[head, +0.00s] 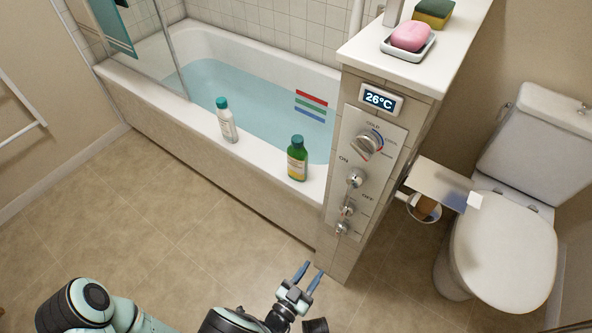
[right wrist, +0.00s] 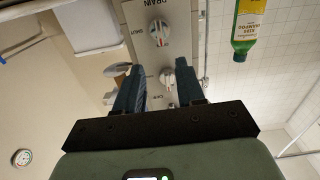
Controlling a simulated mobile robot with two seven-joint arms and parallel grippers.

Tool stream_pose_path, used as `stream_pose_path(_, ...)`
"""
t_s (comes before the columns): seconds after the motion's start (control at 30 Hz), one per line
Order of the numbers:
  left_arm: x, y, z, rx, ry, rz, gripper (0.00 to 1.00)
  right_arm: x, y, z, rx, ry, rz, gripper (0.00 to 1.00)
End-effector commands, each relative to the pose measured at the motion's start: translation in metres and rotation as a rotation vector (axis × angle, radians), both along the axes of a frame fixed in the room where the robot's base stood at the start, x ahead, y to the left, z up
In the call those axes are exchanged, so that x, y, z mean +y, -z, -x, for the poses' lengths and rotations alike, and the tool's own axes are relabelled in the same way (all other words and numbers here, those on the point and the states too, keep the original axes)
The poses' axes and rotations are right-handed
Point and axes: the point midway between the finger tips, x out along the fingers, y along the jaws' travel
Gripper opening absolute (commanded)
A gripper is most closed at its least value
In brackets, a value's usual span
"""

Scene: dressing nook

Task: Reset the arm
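My right gripper (head: 309,274) is at the bottom of the head view, with its two blue fingers apart and nothing between them. It hangs over the floor, just in front of the tiled column with the bath controls. In the right wrist view my right gripper (right wrist: 160,85) also shows open and empty, its fingers pointing toward the control panel (right wrist: 160,40). A metal knob shows beyond the gap, near the right finger. My left gripper is not in view.
The control panel (head: 366,165) has several knobs below a 26°C display (head: 380,99). A white bottle (head: 226,120) and a green bottle (head: 297,158) stand on the filled bathtub's rim (head: 262,163). A toilet (head: 503,245) stands right. The floor (head: 150,215) is clear.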

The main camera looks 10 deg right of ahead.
Motion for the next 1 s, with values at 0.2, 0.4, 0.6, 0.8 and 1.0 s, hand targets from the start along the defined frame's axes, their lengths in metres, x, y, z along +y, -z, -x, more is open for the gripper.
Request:
stream_pose_path(0.2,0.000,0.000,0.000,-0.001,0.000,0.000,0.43,-0.003,0.004,-0.001,0.020,0.002,-0.008,0.38)
stream_pose_path(0.4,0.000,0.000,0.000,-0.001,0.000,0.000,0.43,-0.038,0.062,0.001,0.301,-0.005,-0.155,0.38)
stream_pose_path(0.6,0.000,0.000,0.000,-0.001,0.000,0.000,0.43,-0.058,0.139,0.033,0.698,-0.079,-0.499,0.38)
stream_pose_path(0.8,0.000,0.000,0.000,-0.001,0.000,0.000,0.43,-0.048,0.163,0.069,0.936,-0.236,-0.821,0.38)
stream_pose_path(1.0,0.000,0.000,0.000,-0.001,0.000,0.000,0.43,-0.039,0.154,0.090,1.036,-0.391,-0.994,0.38)
